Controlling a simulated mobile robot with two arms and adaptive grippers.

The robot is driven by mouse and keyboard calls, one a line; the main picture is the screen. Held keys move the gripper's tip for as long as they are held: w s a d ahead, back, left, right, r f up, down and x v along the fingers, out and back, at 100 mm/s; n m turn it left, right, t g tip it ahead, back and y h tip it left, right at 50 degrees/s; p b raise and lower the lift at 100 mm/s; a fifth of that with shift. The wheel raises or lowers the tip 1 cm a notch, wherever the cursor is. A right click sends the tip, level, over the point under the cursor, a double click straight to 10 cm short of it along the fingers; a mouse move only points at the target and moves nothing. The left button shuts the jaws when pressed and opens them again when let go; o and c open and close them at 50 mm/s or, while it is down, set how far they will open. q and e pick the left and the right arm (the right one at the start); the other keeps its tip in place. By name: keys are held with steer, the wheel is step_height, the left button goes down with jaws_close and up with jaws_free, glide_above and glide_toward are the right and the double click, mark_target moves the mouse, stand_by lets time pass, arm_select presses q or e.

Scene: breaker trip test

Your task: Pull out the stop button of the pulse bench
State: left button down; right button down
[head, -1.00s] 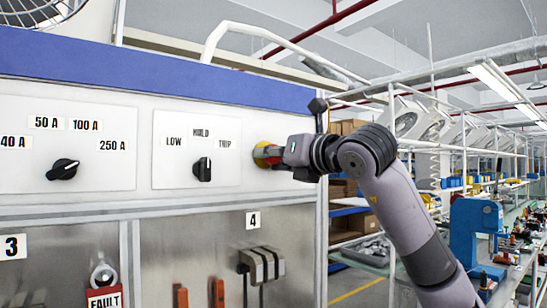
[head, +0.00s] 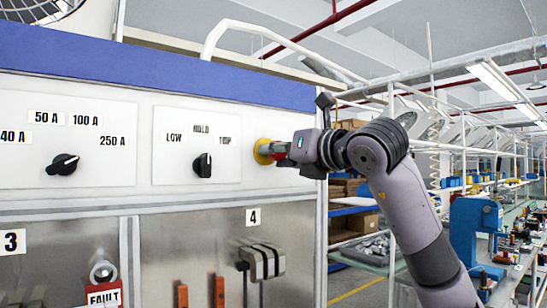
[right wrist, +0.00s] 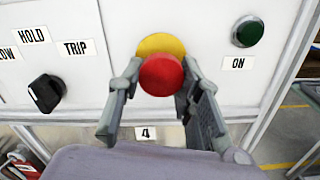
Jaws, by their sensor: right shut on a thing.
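The stop button (right wrist: 161,75) is a round red knob on a yellow collar (right wrist: 160,43), on the front panel of the pulse bench (head: 150,55). In the head view its yellow collar (head: 261,152) shows at the panel's right side, with the knob mostly covered by my fingers. My right gripper (head: 282,150) comes in from the right, level with the button. In the right wrist view its two fingers stand either side of the red knob and are shut on it. My left gripper is not in view.
A black LOW/HOLD/TRIP selector (head: 203,165) sits left of the button, pointing up toward HOLD. A green ON button (right wrist: 248,31) is close by in the right wrist view. An amp selector (head: 62,165) is further left. Shelves stand beyond the bench's right edge.

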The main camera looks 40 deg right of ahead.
steer(key=c, duration=1.6)
jaws_free()
steer(key=o, duration=0.4)
steer(key=shift+s, duration=0.25)
steer(key=shift+o, duration=0.5)
steer(key=shift+w, duration=0.1)
steer(key=s+a, duration=0.1)
steer(key=s, duration=1.1)
steer(key=shift+a, duration=0.15)
steer(key=shift+w, duration=0.1)
